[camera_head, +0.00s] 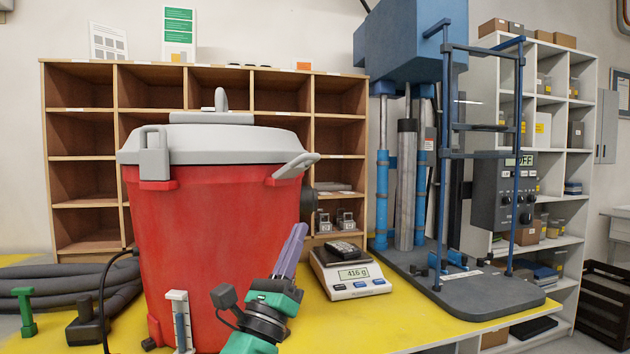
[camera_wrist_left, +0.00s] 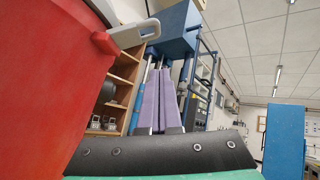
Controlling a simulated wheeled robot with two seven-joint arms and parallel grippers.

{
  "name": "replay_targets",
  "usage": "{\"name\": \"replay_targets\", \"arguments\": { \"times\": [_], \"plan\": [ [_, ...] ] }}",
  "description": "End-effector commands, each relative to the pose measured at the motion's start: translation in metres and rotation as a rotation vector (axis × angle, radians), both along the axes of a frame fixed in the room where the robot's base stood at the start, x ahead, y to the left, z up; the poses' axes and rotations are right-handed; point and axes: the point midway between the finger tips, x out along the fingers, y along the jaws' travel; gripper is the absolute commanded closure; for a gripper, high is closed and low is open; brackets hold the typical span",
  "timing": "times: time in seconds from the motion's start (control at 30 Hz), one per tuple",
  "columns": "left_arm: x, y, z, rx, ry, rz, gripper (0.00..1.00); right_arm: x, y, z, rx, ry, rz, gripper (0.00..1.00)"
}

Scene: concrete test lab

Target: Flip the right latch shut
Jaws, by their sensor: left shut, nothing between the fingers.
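A red tub (camera_head: 220,240) with a pale grey lid (camera_head: 215,143) stands on the yellow table. Its right latch (camera_head: 297,166) is a grey loop that sticks out from the tub's right side, tilted up and outward, away from the wall. The latch also shows at the upper middle of the left wrist view (camera_wrist_left: 137,34). The left latch (camera_head: 154,158) stands upright against the lid rim and tub. My left gripper (camera_head: 299,229) has its purple fingers together and empty, below the right latch and apart from it. My right gripper is in neither view.
A blue test press (camera_head: 425,30) on a dark base is farther right.

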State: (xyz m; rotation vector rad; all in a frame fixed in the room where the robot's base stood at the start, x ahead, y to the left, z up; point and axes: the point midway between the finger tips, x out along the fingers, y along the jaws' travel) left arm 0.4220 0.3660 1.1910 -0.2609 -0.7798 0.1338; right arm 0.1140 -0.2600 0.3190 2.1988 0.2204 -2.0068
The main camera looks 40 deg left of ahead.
Motion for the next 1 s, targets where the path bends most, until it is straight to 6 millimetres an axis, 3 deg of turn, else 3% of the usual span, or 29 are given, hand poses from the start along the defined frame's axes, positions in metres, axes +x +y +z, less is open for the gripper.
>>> {"name": "replay_targets", "arguments": {
  "times": [0.23,0.7,0.83,1.0],
  "plan": [
    [0.007,0.003,0.008,-0.006,0.001,-0.002,1.00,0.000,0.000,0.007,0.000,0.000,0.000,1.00],
    [0.073,0.024,0.080,-0.007,0.001,-0.003,1.00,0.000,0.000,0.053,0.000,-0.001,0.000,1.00],
    [0.072,0.031,0.099,-0.006,0.002,-0.002,1.00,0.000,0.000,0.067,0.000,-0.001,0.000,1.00],
    [0.072,0.034,0.105,-0.007,0.003,-0.002,1.00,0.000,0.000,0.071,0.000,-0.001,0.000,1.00]
  ]
}}
